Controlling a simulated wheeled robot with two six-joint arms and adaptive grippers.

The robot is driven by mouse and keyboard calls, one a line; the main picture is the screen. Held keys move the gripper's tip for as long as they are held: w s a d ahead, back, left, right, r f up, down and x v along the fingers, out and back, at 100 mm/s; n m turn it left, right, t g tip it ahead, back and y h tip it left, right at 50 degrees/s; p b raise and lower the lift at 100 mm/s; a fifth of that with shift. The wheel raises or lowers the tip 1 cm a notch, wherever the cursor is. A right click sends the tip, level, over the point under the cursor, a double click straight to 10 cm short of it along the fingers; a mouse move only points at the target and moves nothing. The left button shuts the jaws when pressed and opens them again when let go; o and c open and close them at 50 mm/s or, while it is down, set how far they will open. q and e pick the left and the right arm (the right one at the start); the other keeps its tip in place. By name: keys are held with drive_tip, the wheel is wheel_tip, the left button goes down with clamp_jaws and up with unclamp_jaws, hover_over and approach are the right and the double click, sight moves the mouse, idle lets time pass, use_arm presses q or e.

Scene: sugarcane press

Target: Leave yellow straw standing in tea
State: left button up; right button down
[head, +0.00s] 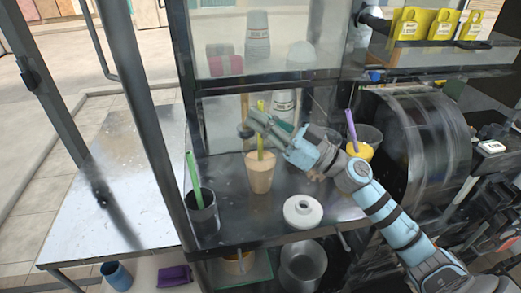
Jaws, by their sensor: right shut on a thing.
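A cup of tan tea (260,180) stands on the dark metal counter of the stall. A yellow straw (260,143) is upright over it, and its lower end reaches into the cup's mouth. Whether the tip touches the bottom is hidden. My right gripper (259,122) comes in from the right and is shut on the straw's upper part, above the cup's rim. The straw's top shows just above the fingers. My left gripper is not in view.
A dark cup (204,222) with a green straw (194,177) stands left of the tea. A white round lid (302,211) lies to its front right. A cup of yellow drink (360,151) with a purple straw (351,128) stands right, behind my arm. A glass panel (225,130) rises behind.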

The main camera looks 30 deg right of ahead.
sight(261, 102)
wheel_tip(261, 102, down, 2)
drive_tip(key=shift+f+b, duration=0.15)
drive_tip(key=shift+b, duration=0.4)
drive_tip(key=c, duration=1.7)
unclamp_jaws()
drive_tip(key=shift+o, duration=0.2)
wheel_tip(261, 102, up, 7)
drive_tip(key=p, duration=0.9)
drive_tip(key=shift+r, duration=0.2)
drive_tip(key=shift+f, duration=0.15)
